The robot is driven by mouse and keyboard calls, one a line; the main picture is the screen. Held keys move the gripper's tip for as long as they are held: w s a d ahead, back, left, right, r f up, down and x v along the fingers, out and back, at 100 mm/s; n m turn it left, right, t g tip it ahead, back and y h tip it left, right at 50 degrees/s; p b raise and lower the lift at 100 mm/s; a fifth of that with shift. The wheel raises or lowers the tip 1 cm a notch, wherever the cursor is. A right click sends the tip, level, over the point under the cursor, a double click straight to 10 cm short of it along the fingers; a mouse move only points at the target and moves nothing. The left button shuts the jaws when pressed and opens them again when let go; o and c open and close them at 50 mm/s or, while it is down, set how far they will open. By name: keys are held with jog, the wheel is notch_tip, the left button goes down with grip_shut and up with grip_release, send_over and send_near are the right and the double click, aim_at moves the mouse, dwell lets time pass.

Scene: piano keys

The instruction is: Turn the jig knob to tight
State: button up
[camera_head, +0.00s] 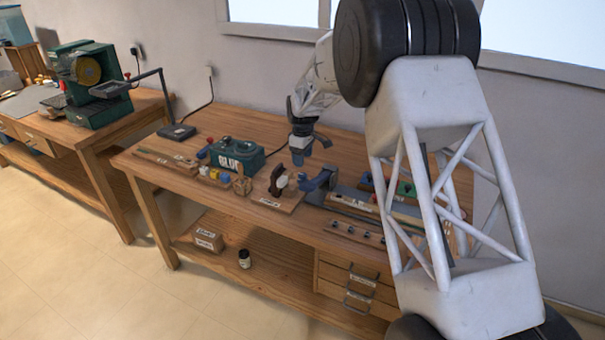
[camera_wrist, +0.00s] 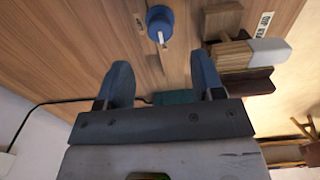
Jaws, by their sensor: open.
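The jig knob is a round blue knob with a pale pointer, at the top of the wrist view (camera_wrist: 160,18); in the head view a small blue piece (camera_head: 307,183) beside the jig seems to be it. The jig (camera_wrist: 232,85) has dark brown blocks around a wooden key with a pale end (camera_wrist: 268,51). It also shows in the head view (camera_head: 279,183). My gripper (camera_wrist: 162,78) is open and empty, its two blue fingers wide apart, pointing toward the knob but apart from it. In the head view my gripper (camera_head: 299,152) hangs above the bench behind the jig.
A green lettered box (camera_head: 237,157) stands left of my gripper. Small blocks (camera_head: 215,175) lie in front of it. A blue-grey tool and rail (camera_head: 345,198) lie right of the jig. A lamp (camera_head: 177,131) stands at the bench's left. The rear bench top is mostly clear.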

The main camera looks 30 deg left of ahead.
aim_at(302, 174)
jog(key=shift+f, duration=3.7)
jog(key=c, duration=0.9)
